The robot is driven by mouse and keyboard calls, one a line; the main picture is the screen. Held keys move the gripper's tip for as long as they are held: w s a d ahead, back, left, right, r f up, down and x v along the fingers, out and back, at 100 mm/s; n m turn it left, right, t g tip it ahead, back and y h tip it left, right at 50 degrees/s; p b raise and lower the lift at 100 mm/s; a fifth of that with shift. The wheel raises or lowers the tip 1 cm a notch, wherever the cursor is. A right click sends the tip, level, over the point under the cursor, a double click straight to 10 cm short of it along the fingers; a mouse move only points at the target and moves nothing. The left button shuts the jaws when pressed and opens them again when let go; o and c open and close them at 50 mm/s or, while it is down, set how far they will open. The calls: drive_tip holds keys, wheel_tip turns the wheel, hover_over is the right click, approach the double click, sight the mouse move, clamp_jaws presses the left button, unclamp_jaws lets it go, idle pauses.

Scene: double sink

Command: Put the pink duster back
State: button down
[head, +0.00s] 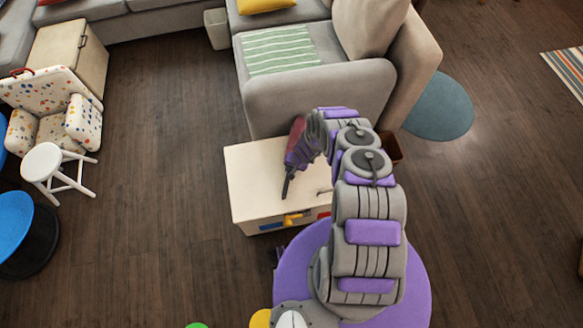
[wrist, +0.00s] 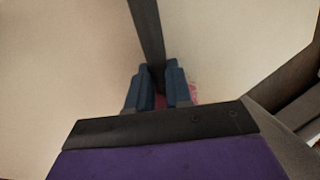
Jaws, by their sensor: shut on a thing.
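The pink duster shows in the head view as a dull pink part (head: 297,130) and a dark handle (head: 286,187) slanting down. My gripper (head: 293,165) is shut on it, over the cream top of a low cabinet (head: 250,180). In the wrist view, the blue fingers (wrist: 158,88) close on the dark handle (wrist: 147,30), with a bit of pink (wrist: 193,92) beside the right finger. Most of the pink part is hidden there. I cannot tell whether the handle touches the cabinet top.
A grey armchair (head: 310,98) stands right behind the cabinet. A small brown bin (head: 393,150) is at the cabinet's right, partly behind my arm. A white stool (head: 43,162) and a spotted chair (head: 50,100) are at the left. The floor between is clear.

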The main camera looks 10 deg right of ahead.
drive_tip(key=shift+d+f+b, duration=0.1)
drive_tip(key=shift+f+b, duration=0.2)
drive_tip(key=shift+f, duration=0.05)
drive_tip(key=c, duration=1.2)
unclamp_jaws()
drive_tip(key=shift+o, duration=1.2)
drive_tip(key=p+v, duration=0.7)
drive_tip(key=v, duration=1)
drive_tip(key=shift+r+p, duration=0.15)
drive_tip(key=shift+p, duration=0.2)
drive_tip(key=shift+w, duration=0.1)
